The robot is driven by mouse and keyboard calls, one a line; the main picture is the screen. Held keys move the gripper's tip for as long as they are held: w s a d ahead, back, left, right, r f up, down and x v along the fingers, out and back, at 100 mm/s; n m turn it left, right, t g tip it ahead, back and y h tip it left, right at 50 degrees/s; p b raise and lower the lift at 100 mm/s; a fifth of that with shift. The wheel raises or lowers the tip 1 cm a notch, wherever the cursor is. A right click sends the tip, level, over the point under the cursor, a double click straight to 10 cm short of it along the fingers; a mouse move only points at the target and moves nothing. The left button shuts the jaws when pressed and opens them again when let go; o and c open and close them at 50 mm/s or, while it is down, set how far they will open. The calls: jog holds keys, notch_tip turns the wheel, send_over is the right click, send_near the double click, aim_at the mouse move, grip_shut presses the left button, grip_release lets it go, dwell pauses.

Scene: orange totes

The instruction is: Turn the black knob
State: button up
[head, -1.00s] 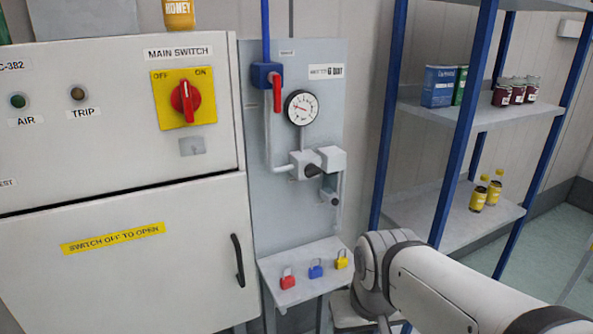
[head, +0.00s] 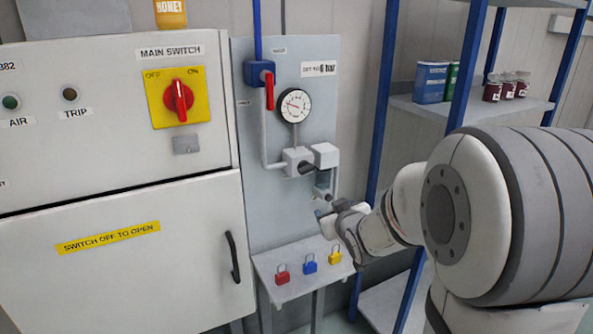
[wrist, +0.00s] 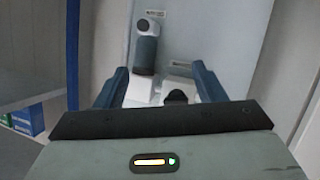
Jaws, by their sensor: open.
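The black knob (head: 309,168) sits on the pale valve block (head: 297,160), below the round gauge (head: 294,105) on the grey panel. A dark rounded shape in the wrist view, which looks like the knob (wrist: 177,97), is partly hidden behind my gripper's body. My gripper (head: 322,212) is below and slightly right of the knob in the head view, apart from it. In the wrist view its two blue fingers (wrist: 158,86) are spread, with nothing held between them. A blue-grey bowl (wrist: 146,55) and pale blocks show beyond them.
A small shelf (head: 290,290) with red, blue and yellow padlocks (head: 335,256) is below the gripper. A red-handled valve (head: 269,92) is left of the gauge. A yellow main switch (head: 178,97) is farther left. Blue-framed shelving (head: 384,110) stands on the right.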

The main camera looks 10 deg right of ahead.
aim_at(309, 172)
jog(key=w+a+r+n+t+y+p, duration=0.1)
jog(key=w+t+y, duration=0.1)
jog(key=w+y, duration=0.1)
jog(key=w+a+r+n+t+y+p, duration=0.1)
jog(key=w+a+r+n+t+y, duration=0.1)
jog(key=w+y, duration=0.1)
jog(key=w+a+r+n+t+y+p, duration=0.1)
jog(key=w+r+t+y, duration=0.1)
jog(key=w, duration=0.2)
jog(key=shift+a+r+y, duration=0.15)
jog(key=shift+a+y, duration=0.05)
jog(key=shift+y, duration=0.2)
jog(key=shift+c, duration=0.3)
jog(key=c, duration=0.9)
